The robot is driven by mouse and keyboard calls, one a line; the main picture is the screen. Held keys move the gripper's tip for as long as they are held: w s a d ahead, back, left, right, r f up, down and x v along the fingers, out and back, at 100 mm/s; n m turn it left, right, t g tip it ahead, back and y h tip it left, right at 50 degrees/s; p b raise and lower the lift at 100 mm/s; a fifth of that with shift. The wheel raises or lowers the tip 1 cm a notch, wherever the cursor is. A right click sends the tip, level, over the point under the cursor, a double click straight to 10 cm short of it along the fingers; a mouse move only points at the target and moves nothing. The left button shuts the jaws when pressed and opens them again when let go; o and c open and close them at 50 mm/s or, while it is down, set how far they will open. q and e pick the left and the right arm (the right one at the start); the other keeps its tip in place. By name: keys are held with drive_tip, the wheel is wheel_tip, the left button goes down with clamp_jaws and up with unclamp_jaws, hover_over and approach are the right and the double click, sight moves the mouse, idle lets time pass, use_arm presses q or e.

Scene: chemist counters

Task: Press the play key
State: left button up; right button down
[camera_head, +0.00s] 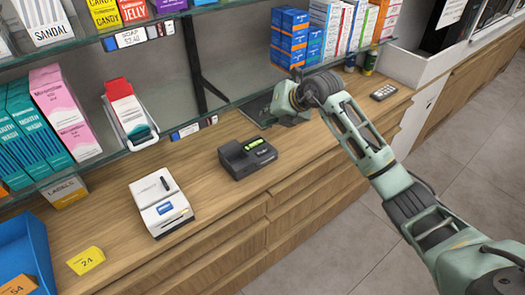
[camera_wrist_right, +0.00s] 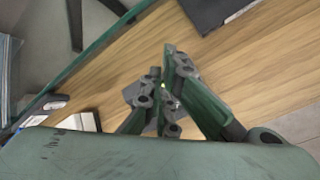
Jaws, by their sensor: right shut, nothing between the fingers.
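A black desk device (camera_head: 247,157) with a bright green strip sits on the wooden counter, left of and nearer than my right gripper. No play key can be made out on it; its marks are too small to read. My right gripper (camera_head: 262,112) is over the back of the counter by the glass shelf edge, apart from the device. In the right wrist view its fingers (camera_wrist_right: 165,82) are shut and empty above the wood. A dark flat thing (camera_wrist_right: 212,10) is cut off at the top there; I cannot tell what it is. My left gripper is not in view.
A white device (camera_head: 160,206) with a blue screen stands further left. A yellow tag (camera_head: 86,261) and a blue bin (camera_head: 22,245) are at the left. A small keypad-like thing (camera_head: 383,92) lies at right. The glass shelf (camera_head: 110,155) overhangs the counter's back.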

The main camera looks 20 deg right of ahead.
drive_tip(key=f, duration=0.1)
drive_tip(key=b, duration=0.5)
hover_over(266, 148)
wheel_tip(266, 148, down, 7)
drive_tip(key=shift+r, duration=0.1)
drive_tip(key=shift+f+b, duration=0.5)
drive_tip(key=shift+f, duration=0.1)
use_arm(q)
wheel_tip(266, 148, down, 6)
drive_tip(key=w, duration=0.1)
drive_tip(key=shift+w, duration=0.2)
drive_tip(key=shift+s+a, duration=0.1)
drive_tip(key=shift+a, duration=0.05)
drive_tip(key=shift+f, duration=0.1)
use_arm(e)
drive_tip(key=shift+f, duration=0.15)
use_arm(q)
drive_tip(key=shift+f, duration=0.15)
use_arm(e)
drive_tip(key=shift+f, duration=0.25)
